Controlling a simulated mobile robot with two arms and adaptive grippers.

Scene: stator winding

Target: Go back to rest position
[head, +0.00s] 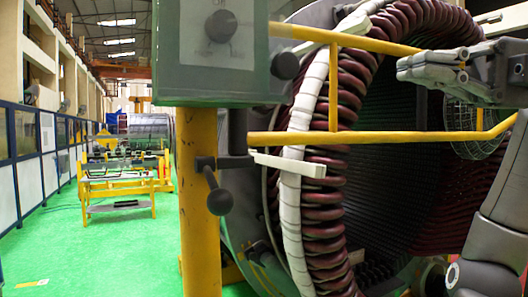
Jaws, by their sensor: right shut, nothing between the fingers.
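My right gripper (403,68) is at the upper right of the head view, its fingers pointing left. It is shut with nothing between the fingers. It shows in front of the large stator (330,180), just past the right end of the upper yellow rail. I cannot tell how far it is from the stator. The stator has dark red winding loops and a white wrapped ring (291,200) around its face. A grey link of my arm shows at the lower right. My left gripper is not in view.
A yellow post (200,200) carries a grey-green panel (215,50) with dark knobs. Yellow rails (380,138) cross in front of the stator. A wire basket (475,125) hangs at the right. The green floor (95,245) is open at left, with a trolley (117,185) farther back.

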